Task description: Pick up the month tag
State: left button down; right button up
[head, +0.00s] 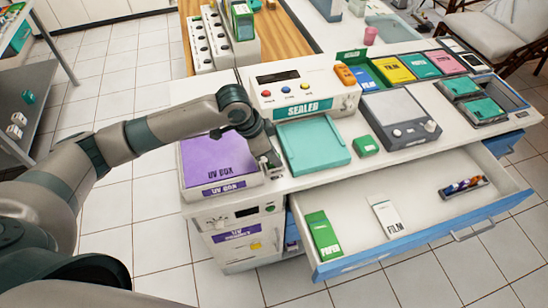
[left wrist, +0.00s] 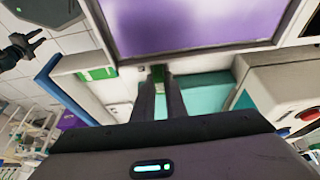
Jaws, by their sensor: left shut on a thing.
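My left gripper (head: 273,163) is low over the counter, in the gap between the purple-lidded UV box (head: 218,162) and the teal tray (head: 313,146). In the left wrist view its two dark fingers (left wrist: 159,92) are close together on a small green piece (left wrist: 158,73), which I take to be the month tag. Most of the piece is hidden, and no writing on it can be read. A dark gripper with spread fingers, apparently my right gripper (left wrist: 24,46), shows at the upper left of the left wrist view. The head view does not show it.
The sealer (head: 305,88) stands behind the tray. A green block (head: 366,145) lies right of the tray. An open drawer (head: 420,222) in front holds a green box (head: 322,236), a white film box (head: 387,217) and a batteries-like strip (head: 463,187).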

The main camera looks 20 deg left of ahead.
aim_at(279, 154)
pick_arm(q)
jog(key=shift+r, duration=0.55)
notch_tip(279, 154, up, 2)
jog(key=shift+w+r+b, duration=0.1)
jog(key=shift+r+b, duration=0.1)
jog(key=shift+b, duration=0.6)
jog(key=w+d+r+b, duration=0.3)
jog(key=w+d+r, duration=0.4)
jog(key=w, duration=0.2)
jog(key=shift+r+b, duration=0.2)
jog(key=shift+b, duration=0.2)
jog(key=shift+d+f, duration=0.1)
